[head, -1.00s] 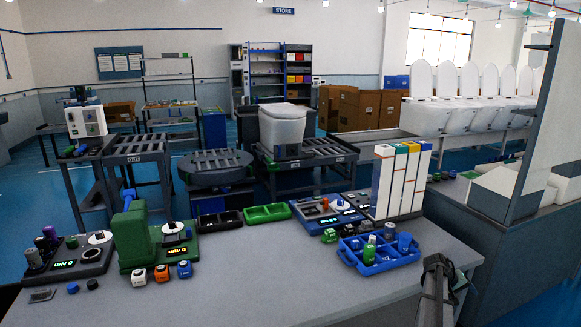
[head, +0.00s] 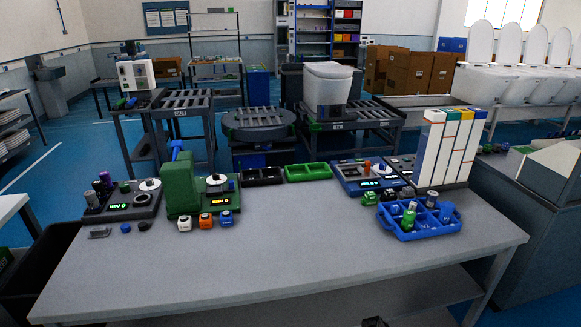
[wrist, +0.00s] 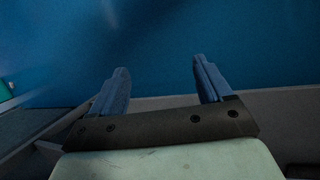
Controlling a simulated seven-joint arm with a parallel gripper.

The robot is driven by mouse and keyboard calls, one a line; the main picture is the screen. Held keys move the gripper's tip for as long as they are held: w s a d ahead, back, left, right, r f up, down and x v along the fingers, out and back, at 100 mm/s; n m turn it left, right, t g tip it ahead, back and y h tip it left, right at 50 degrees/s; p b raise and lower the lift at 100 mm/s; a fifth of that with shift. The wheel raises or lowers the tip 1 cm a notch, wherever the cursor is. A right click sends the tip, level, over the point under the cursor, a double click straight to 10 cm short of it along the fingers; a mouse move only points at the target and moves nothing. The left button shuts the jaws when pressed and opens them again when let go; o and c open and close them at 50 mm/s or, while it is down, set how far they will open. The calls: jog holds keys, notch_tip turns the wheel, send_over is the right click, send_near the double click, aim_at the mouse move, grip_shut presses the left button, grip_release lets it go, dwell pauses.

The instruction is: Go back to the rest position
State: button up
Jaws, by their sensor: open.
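My gripper (wrist: 160,75) shows in the wrist view with its two blue-grey fingers spread apart. It is open, with nothing between the fingers. Beyond the fingers is a plain blue surface, out of focus. In the head view a small dark part shows at the bottom edge, below the front of the grey table (head: 300,245); I cannot tell whether it is my gripper. No part of my arm shows over the tabletop.
A blue tray (head: 418,234) with bottles stands at the table's right. A green machine (head: 180,185) and several small blocks stand at the left. White upright columns (head: 447,150) stand at the back right. The front middle of the tabletop is clear. A black bin (head: 45,262) stands left of the table.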

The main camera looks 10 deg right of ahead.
jog(key=s+a+f+g+y, duration=0.1)
jog(key=s+a+f, duration=0.1)
jog(key=s+a, duration=0.7)
jog(key=s+a+f+n+g+y, duration=0.1)
jog(key=s+a+f+g+y, duration=0.1)
jog(key=s+a, duration=0.7)
jog(key=a, duration=0.6)
jog(key=shift+a+f, duration=0.2)
jog(key=shift+a, duration=0.15)
